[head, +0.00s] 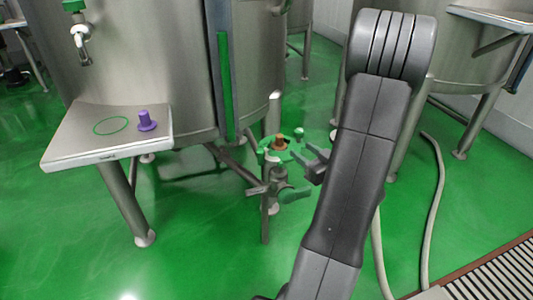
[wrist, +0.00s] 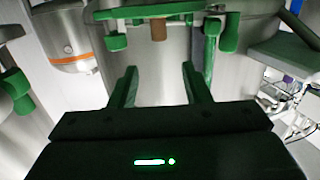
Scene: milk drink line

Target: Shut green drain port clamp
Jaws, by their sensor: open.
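The green drain port clamp (head: 271,153) sits low beside the steel tank, with a brown plug-like piece (head: 279,141) at its middle. In the wrist view the clamp (wrist: 140,13) spans the top as a green bar, and the brown piece (wrist: 158,30) hangs below it. A green knob (wrist: 115,41) hangs at its left side. My gripper (wrist: 158,69) is open and empty, its two fingers pointing toward the clamp, apart from it. In the head view my gripper (head: 303,158) is just right of the clamp, partly hidden by my arm. I cannot tell the clamp's exact state.
A steel shelf (head: 75,140) with a purple piece (head: 146,122) stands left. A pale hose (head: 437,200) lies on the green floor (head: 190,250) at right, near a floor grate (head: 490,275).

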